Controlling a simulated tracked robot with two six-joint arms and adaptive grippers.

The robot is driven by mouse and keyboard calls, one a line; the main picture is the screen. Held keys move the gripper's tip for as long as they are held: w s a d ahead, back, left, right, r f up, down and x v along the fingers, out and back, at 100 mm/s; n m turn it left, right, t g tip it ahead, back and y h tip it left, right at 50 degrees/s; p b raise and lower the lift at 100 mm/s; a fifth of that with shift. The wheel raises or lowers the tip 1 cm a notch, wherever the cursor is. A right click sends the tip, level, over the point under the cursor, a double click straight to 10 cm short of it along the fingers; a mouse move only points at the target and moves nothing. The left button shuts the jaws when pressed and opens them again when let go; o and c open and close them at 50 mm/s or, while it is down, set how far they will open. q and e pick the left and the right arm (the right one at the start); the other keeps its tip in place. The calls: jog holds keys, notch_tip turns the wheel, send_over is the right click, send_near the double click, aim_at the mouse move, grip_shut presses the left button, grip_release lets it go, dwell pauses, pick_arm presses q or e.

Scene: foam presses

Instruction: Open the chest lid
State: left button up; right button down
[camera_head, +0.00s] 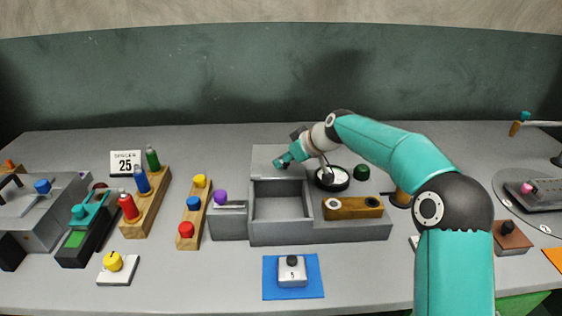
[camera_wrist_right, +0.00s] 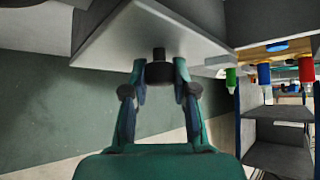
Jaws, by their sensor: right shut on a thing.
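The grey chest (camera_head: 254,228) stands at the middle of the table, and its square compartment shows empty from above. Its grey lid (camera_head: 262,163) is raised behind the opening, leaning at the rear edge. The lid fills the upper middle of the right wrist view (camera_wrist_right: 110,42). My right gripper (camera_head: 283,162) is at the lid's face; in the right wrist view (camera_wrist_right: 159,72) its two fingers are closed around the black knob (camera_wrist_right: 159,54) on the lid. The fingertips partly hide the knob. My left gripper is in neither view.
A wooden block (camera_head: 345,207) with dark round tops sits on the chest's right part, and a round black-rimmed dial (camera_head: 332,179) is behind it. A purple knob (camera_head: 220,197) is on the left. Coloured bottles (camera_head: 142,182) stand further left. A white button box (camera_head: 292,274) is in front.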

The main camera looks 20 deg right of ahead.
jog(key=c, duration=0.9)
grip_release()
jog(key=shift+s, duration=0.2)
jog(key=shift+r, duration=0.1)
jog(key=v, duration=1.1)
jog(key=shift+s, duration=0.25)
jog(key=shift+d+r, duration=0.1)
jog(key=shift+d, duration=0.1)
